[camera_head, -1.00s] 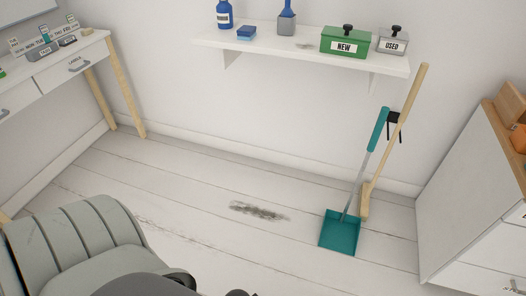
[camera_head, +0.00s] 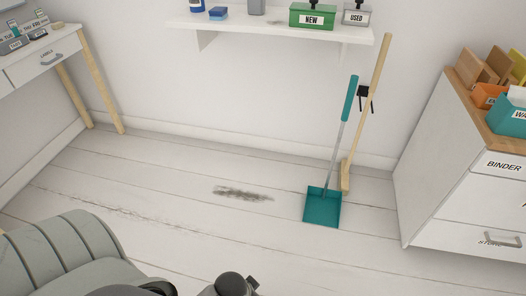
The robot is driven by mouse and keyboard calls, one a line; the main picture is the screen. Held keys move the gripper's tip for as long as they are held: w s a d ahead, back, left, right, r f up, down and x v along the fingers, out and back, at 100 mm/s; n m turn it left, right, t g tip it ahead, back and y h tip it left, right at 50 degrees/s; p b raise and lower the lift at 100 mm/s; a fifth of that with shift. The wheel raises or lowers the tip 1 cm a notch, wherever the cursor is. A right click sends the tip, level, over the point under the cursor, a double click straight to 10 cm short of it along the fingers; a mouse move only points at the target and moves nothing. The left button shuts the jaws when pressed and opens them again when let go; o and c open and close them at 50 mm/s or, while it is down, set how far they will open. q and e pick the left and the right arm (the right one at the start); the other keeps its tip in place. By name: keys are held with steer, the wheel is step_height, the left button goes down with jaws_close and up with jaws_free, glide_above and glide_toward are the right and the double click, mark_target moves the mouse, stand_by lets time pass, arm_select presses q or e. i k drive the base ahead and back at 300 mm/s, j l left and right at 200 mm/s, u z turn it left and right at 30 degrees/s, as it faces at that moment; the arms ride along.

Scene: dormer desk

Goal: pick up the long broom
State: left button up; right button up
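The long broom (camera_head: 369,106) leans upright against the back wall, to the right of the shelf's middle. It has a pale wooden handle and a pale head at the floor. A black wall holder (camera_head: 364,92) shows beside its handle. A teal dustpan (camera_head: 322,207) with a long grey stick and teal grip stands just left of the broom, its pan on the floor. Part of my arm shows dark at the bottom edge; I cannot make out a gripper there.
A white cabinet (camera_head: 424,157) with wooden top stands right of the broom. A wall shelf (camera_head: 270,27) holds a green box labelled NEW (camera_head: 312,16). A grey-green chair (camera_head: 60,255) is at the lower left, a desk (camera_head: 45,62) at the upper left. A dark smudge (camera_head: 242,193) marks the open floor.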

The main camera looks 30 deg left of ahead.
mark_target(344, 165)
steer(key=i+j+z, duration=0.6)
steer(key=i+j, duration=0.1)
steer(key=i, duration=0.05)
